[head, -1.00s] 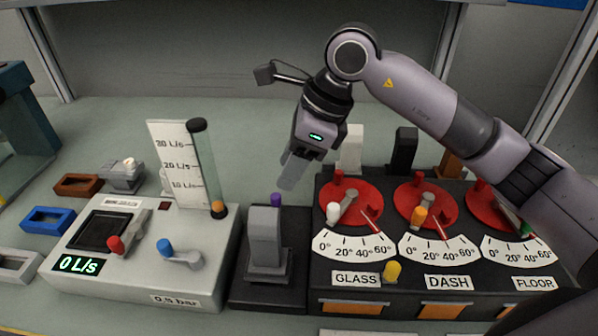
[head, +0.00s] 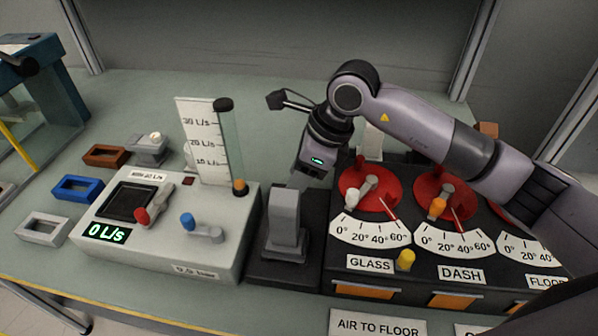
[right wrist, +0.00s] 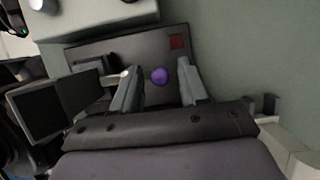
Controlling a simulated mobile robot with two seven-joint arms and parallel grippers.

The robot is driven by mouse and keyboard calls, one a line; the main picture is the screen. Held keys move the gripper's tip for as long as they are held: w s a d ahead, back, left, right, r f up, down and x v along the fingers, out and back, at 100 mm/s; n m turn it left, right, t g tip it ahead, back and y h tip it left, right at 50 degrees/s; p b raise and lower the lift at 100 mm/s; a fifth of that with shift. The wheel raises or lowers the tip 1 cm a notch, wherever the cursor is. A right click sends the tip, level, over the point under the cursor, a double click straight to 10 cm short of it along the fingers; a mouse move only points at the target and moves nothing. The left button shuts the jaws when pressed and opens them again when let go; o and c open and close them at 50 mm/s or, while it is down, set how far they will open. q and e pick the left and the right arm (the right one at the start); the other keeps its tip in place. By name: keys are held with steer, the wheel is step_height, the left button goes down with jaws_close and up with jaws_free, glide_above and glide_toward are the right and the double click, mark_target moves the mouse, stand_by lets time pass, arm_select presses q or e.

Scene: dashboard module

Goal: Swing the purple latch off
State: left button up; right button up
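The purple latch shows as a round purple knob (right wrist: 159,76) in the right wrist view, above a dark base (right wrist: 80,52). In the head view the knob is hidden near my gripper and the upright grey block (head: 284,218) on the dark base. My right gripper (right wrist: 159,66) is open, with one finger on each side of the knob and visible gaps to both. In the head view my right gripper (head: 303,184) points down just behind the grey block. My left gripper is not in view.
Left of the block stands a grey flow panel (head: 140,240) with red and blue levers and a clear tube (head: 232,145). To the right is a black panel with red dials (head: 370,185). A yellow knob (head: 405,260) sticks out in front.

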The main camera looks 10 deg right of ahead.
jaws_close()
